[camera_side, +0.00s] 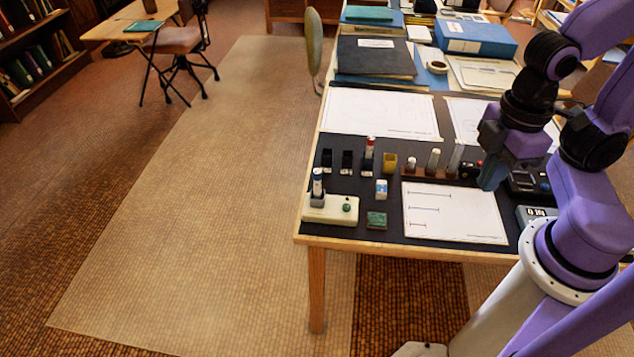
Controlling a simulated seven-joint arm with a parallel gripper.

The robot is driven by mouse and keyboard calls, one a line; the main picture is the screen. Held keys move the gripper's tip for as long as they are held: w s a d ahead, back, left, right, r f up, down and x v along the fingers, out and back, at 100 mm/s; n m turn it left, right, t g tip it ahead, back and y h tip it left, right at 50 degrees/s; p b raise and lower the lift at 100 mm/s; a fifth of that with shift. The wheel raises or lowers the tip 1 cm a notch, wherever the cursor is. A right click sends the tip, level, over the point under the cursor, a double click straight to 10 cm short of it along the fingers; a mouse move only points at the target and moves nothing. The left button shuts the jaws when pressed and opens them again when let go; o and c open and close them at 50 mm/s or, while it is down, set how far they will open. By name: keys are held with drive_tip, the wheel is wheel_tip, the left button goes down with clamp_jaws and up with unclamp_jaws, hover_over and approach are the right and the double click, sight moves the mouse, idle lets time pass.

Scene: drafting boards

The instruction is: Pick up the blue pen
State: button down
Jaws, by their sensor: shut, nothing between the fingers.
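A blue-and-white pen (317,183) stands upright in a cream-coloured base (331,208) at the near left corner of the desk. My gripper (490,184) is at the right of the desk, pointing down beside the right edge of the near white sheet. Its fingers look closed and hold nothing. It is well apart from the pen, with the sheet between them. The pen's lower end is hidden in the base.
A red-banded pen (369,150) stands in a dark holder, near empty black holders (346,162) and a yellow cup (389,162). A blue-and-white block (381,189) and green block (376,220) lie between pen and sheet (452,213). Several upright items stand in a brown rack (421,175).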

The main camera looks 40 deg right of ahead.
idle(0.4)
drive_tip(key=c, duration=0.9)
unclamp_jaws()
drive_tip(key=shift+w+a, duration=0.1)
drive_tip(key=n, duration=0.2)
hover_over(318, 184)
wheel_tip(318, 184, down, 6)
drive_tip(key=f, duration=1.1)
drive_tip(key=shift+w+d, duration=0.2)
drive_tip(key=shift+w, duration=0.1)
drive_tip(key=shift+w+d+f, duration=0.1)
drive_tip(key=shift+d+f, duration=0.05)
drive_tip(key=shift+f, duration=3.05)
